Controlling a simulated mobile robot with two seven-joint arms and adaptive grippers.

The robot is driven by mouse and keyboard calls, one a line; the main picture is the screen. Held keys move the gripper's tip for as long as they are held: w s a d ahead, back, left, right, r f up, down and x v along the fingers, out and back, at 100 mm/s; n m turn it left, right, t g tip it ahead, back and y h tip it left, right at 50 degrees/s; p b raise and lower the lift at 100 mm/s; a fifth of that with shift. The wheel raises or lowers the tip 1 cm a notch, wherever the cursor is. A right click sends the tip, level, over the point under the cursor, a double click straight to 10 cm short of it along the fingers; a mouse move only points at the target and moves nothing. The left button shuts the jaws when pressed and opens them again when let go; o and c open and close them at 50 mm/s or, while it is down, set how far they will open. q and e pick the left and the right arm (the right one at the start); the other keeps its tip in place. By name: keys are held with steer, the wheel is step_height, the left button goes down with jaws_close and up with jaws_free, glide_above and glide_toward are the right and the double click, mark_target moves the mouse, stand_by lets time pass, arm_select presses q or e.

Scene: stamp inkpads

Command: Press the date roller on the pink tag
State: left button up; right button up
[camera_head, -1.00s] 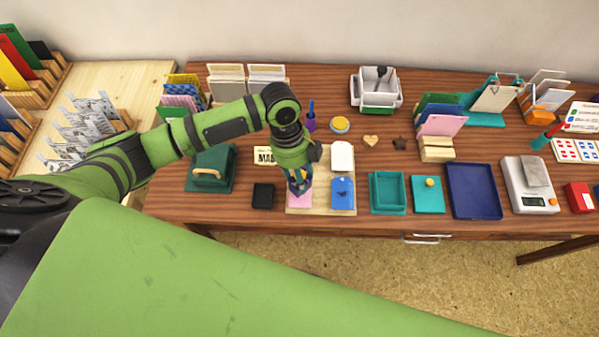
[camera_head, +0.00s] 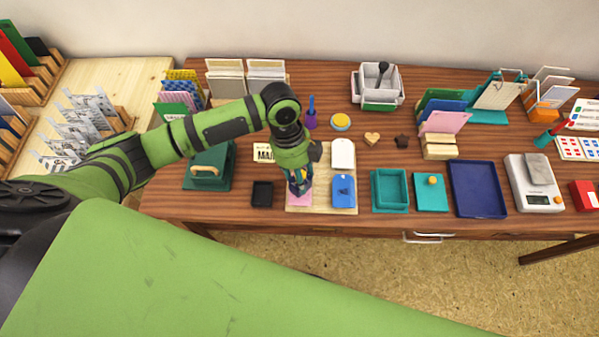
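The pink tag (camera_head: 299,198) lies on a pale wooden board (camera_head: 322,205) near the table's front edge, beside a blue tag (camera_head: 343,191) and a white tag (camera_head: 343,154). My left gripper (camera_head: 300,188) points down right above the pink tag and covers its upper part. A small dark blue item with light bits, seemingly the date roller (camera_head: 299,182), is between its fingers, mostly hidden. I cannot tell whether it touches the tag. My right gripper is not in view.
A small black tray (camera_head: 262,194) and a green box with a wooden handle (camera_head: 208,167) stand left of the board. A teal tray (camera_head: 389,190) and a dark blue tray (camera_head: 477,189) are to the right. A purple stamp (camera_head: 311,114) stands behind.

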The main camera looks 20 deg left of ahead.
arm_select(q)
steer(key=shift+f, duration=0.5)
stand_by(0.3)
steer(key=shift+s+f, duration=0.1)
steer(key=shift+s, duration=0.05)
stand_by(1.4)
steer(key=p+v, duration=0.2)
steer(key=d+p+v, duration=0.1)
steer(key=p+v, duration=0.1)
steer(key=p, duration=0.1)
steer(key=s+p+v, duration=0.1)
steer(key=p+v, duration=0.1)
steer(key=v, duration=0.1)
steer(key=shift+w+d+r, duration=0.25)
stand_by(0.8)
